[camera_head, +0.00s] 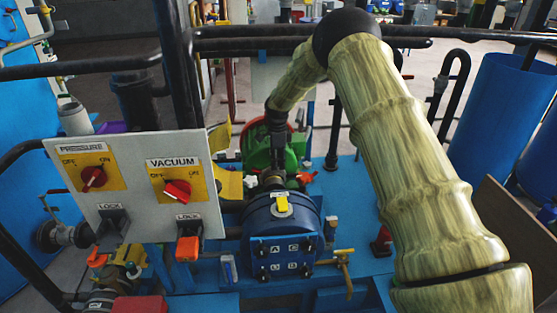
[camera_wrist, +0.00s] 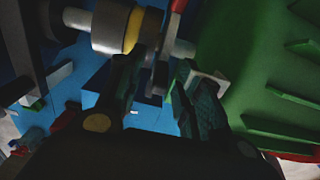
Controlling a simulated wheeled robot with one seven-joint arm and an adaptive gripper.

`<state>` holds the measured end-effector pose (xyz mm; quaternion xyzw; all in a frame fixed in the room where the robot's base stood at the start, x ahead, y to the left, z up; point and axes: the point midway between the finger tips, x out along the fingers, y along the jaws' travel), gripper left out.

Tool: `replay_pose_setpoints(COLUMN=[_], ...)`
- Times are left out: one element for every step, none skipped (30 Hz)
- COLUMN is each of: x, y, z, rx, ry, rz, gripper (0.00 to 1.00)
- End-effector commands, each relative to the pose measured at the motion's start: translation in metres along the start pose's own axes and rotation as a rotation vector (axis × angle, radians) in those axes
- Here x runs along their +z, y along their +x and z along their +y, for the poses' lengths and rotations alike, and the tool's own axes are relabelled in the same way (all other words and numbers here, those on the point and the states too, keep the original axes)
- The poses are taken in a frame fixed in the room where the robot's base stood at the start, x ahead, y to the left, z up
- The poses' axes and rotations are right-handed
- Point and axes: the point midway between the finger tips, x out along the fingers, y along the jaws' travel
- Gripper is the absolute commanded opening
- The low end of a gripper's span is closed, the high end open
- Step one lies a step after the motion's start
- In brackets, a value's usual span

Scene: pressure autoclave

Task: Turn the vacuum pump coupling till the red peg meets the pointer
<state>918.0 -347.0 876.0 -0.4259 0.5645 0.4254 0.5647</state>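The vacuum pump coupling (camera_wrist: 118,28) shows at the top of the wrist view as a grey cylinder with a yellow band, on a pale shaft. A red peg (camera_wrist: 177,6) stands up at the top edge, to the right of the band. My gripper (camera_wrist: 158,65) is open below the shaft, its two dark fingers apart, with a thin grey piece between their tips. Whether they touch it I cannot tell. In the head view my gripper (camera_head: 277,140) reaches down by the green motor (camera_head: 257,154), and hides much of the coupling. I cannot make out the pointer for certain.
The finned green motor housing (camera_wrist: 255,70) is close on the right of my fingers. A blue drum (camera_head: 283,222) with a yellow tag stands in front. A grey panel (camera_head: 135,215) with red PRESSURE and VACUUM knobs is at left. Black rails (camera_head: 230,42) cross behind.

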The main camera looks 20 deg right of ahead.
Motion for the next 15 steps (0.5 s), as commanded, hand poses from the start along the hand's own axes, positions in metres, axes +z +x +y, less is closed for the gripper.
replay_pose_setpoints(x=[-0.0005, -0.0007, -0.0010, -0.0012, -0.0014, -0.0015, -0.0016, -0.0016, -0.0014, -0.0013, -0.0012, -0.0011, -0.0010, -0.0010, -0.0011], y=[0.0020, 0.0026, 0.0030, 0.0031, 0.0031, 0.0030, 0.0029, 0.0029, 0.0028, 0.0028, 0.0028, 0.0028, 0.0028, 0.0028, 0.0028], z=[0.0002, 0.0002, 0.0002, 0.0002, 0.0002, 0.0002, 0.0002, 0.0002, 0.0002, 0.0002, 0.0002, 0.0002, 0.0002, 0.0003, 0.0003], rx=[0.001, 0.000, 0.000, 0.000, 0.000, 0.000, 0.000, 0.000, 0.000, 0.000, 0.000, 0.000, 0.000, 0.000, 0.000], ry=[0.000, 0.001, 0.001, 0.001, 0.001, 0.002, 0.002, 0.002, 0.001, 0.001, 0.001, 0.001, 0.001, 0.001, 0.001], rz=[0.000, 0.000, 0.000, 0.000, 0.000, 0.000, 0.000, 0.000, 0.000, 0.000, 0.000, 0.000, 0.000, 0.000, 0.000], gripper=[0.36, 0.36, 0.36, 0.36, 0.36, 0.36, 0.36, 0.36, 0.36, 0.32, 0.27, 0.19, 0.14, 0.08, 0.01])
